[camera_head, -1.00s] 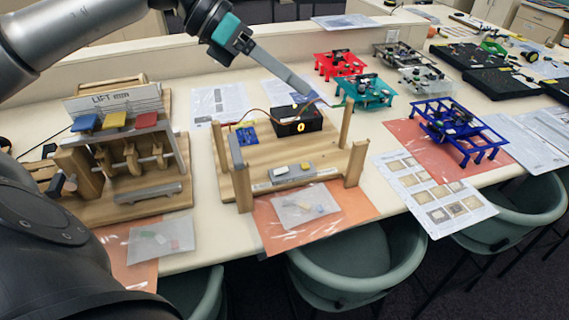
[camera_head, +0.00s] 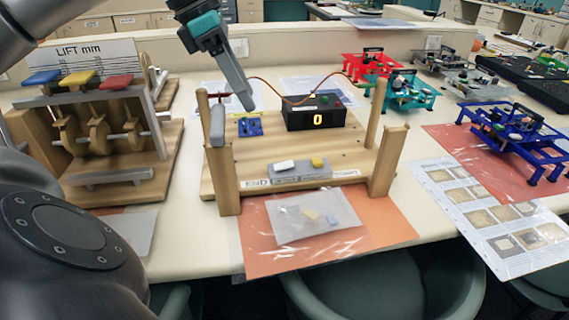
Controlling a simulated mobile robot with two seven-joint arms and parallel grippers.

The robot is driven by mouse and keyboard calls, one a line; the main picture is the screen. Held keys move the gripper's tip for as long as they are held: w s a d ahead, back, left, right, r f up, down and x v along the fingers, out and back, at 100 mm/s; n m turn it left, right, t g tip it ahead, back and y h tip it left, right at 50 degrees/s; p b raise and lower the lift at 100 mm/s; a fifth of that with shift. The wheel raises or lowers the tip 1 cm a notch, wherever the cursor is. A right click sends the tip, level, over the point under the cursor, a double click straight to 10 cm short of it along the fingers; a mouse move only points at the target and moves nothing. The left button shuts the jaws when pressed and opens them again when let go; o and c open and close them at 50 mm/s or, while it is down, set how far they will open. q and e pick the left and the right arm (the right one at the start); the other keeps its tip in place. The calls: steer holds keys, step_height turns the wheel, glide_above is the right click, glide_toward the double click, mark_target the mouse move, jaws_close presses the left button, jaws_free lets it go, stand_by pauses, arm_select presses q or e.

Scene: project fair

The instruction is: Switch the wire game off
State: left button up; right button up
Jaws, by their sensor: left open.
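The wire game is a wooden base (camera_head: 350,165) with upright posts and a bent copper-coloured wire (camera_head: 270,86) running above it. At its back is a black box (camera_head: 297,119) with a lit orange "0" display (camera_head: 318,119) and small red and green spots on top. A blue circuit board (camera_head: 250,126) lies left of the box. A grey strip (camera_head: 300,175) with a white and a yellow piece lies at the front. My left gripper (camera_head: 246,106) points down above the blue board, left of the box, open and empty; its fingers overlap in this view. My right gripper is out of view.
A wooden lift model (camera_head: 75,185) with coloured pads stands at the left. Red (camera_head: 372,64), teal (camera_head: 405,91) and blue (camera_head: 515,140) frames stand at the right. A plastic bag (camera_head: 310,213) lies on orange paper in front, near the table edge; chairs stand below.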

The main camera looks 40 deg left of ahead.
mark_target(284, 164)
arm_select(q)
steer(key=b+x, duration=0.2)
steer(key=x, duration=1.3)
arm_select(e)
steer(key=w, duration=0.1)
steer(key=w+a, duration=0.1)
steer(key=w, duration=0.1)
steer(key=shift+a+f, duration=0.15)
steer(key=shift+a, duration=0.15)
arm_select(q)
jaws_close()
